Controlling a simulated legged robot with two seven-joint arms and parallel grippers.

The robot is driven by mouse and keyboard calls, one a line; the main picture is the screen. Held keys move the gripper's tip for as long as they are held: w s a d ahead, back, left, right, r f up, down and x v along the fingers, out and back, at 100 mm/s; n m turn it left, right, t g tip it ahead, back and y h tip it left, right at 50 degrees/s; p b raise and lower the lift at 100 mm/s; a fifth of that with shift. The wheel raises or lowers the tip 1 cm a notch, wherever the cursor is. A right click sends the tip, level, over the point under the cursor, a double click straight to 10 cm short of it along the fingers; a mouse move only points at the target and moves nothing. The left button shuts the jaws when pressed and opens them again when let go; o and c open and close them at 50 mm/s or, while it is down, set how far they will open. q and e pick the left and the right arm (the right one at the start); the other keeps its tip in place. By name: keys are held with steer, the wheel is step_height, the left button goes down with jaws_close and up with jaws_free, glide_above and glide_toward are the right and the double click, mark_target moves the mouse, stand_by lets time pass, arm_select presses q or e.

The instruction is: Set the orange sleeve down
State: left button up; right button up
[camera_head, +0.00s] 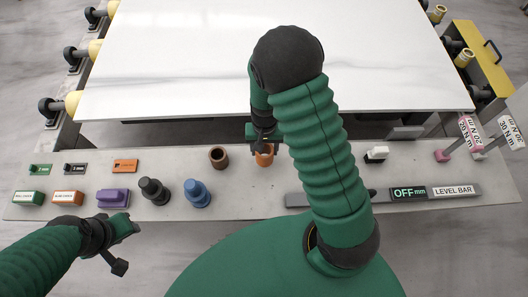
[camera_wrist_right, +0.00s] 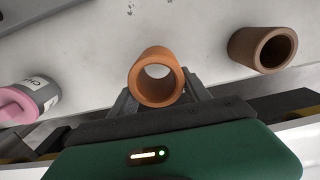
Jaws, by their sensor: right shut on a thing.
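The orange sleeve (camera_head: 264,156) is a short hollow tube over the grey ledge in the head view. In the right wrist view the orange sleeve (camera_wrist_right: 157,77) shows its open end, with the pale ledge visible through it. My right gripper (camera_head: 264,143) is shut on it; its jaws (camera_wrist_right: 158,100) sit at the sleeve's sides in the wrist view. Whether the sleeve touches the ledge I cannot tell. My left gripper (camera_head: 128,245) is off the ledge's front edge at the lower left, away from the sleeve; its jaw state is unclear.
A brown sleeve (camera_head: 218,157) stands just left of the orange one, also in the wrist view (camera_wrist_right: 262,49). Black (camera_head: 153,191) and blue (camera_head: 197,193) knobbed pieces stand nearer. A grey level bar (camera_head: 440,192) lies right. The white slab (camera_head: 180,60) lies behind. Ledge (camera_head: 245,195) is bare in front.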

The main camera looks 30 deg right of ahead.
steer(key=shift+w+f, duration=0.2)
steer(key=shift+f, duration=0.1)
steer(key=shift+a+f, duration=0.15)
steer(key=shift+f, duration=0.5)
steer(key=shift+a+f, duration=0.15)
steer(key=shift+f, duration=0.45)
steer(key=shift+a+f, duration=0.1)
steer(key=shift+a, duration=0.05)
steer(key=o, duration=1.1)
steer(key=shift+f, duration=0.1)
arm_select(q)
steer(key=shift+a+f, duration=0.15)
steer(key=shift+a, duration=0.1)
arm_select(e)
steer(key=o, duration=0.4)
steer(key=shift+d, duration=0.3)
steer(key=shift+c, duration=0.2)
arm_select(q)
steer(key=shift+a, duration=0.1)
